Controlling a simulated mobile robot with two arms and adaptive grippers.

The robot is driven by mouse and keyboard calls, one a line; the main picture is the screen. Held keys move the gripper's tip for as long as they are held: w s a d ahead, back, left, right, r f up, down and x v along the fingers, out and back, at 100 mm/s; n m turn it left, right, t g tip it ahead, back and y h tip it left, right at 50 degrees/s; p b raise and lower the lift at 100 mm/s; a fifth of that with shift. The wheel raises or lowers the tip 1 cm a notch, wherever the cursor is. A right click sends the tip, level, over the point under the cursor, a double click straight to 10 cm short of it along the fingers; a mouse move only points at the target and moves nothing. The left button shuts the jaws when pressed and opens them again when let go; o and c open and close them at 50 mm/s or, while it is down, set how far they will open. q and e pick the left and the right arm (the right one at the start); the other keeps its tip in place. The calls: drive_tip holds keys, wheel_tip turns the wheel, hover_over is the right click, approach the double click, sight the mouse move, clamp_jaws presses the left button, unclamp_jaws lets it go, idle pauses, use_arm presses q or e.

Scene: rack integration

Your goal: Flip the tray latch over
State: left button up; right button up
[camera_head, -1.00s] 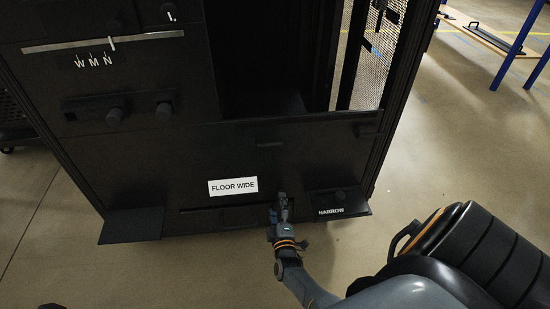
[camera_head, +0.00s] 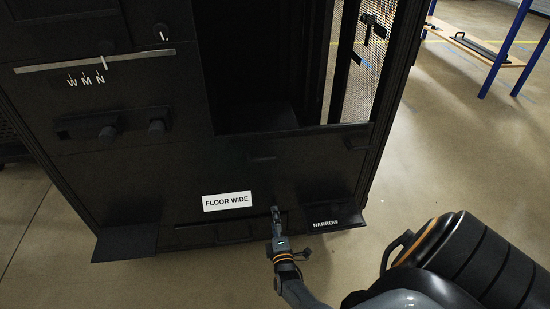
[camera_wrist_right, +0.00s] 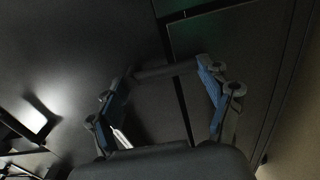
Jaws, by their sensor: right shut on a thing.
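My right gripper (camera_head: 275,213) is at the low front of the black rack, right of the "FLOOR WIDE" label and left of the "NARROW" plate. In the right wrist view its two blue-padded fingers (camera_wrist_right: 163,88) are at the two ends of a short dark bar (camera_wrist_right: 165,71), and they are shut on it. The bar lies across a narrow seam between dark panels. It looks like the tray latch, though its shape is hard to make out in the dark. In the head view the gripper hides it. My left gripper is not in view.
The black rack (camera_head: 150,180) fills the left and middle. The "FLOOR WIDE" label (camera_head: 227,201) is on its lower panel. A flat foot plate (camera_head: 125,243) sticks out at left and the "NARROW" plate (camera_head: 335,219) at right. Open floor (camera_head: 450,150) lies to the right.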

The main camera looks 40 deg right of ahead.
drive_tip(key=shift+a+f, duration=0.35)
drive_tip(key=shift+f, duration=0.05)
drive_tip(key=o, duration=1.4)
drive_tip(key=shift+o, duration=0.6)
drive_tip(key=shift+f, duration=0.1)
drive_tip(key=shift+d, duration=0.1)
drive_tip(key=shift+s, duration=0.1)
drive_tip(key=v, duration=0.7)
drive_tip(key=shift+s+r, duration=0.1)
drive_tip(key=shift+r, duration=0.15)
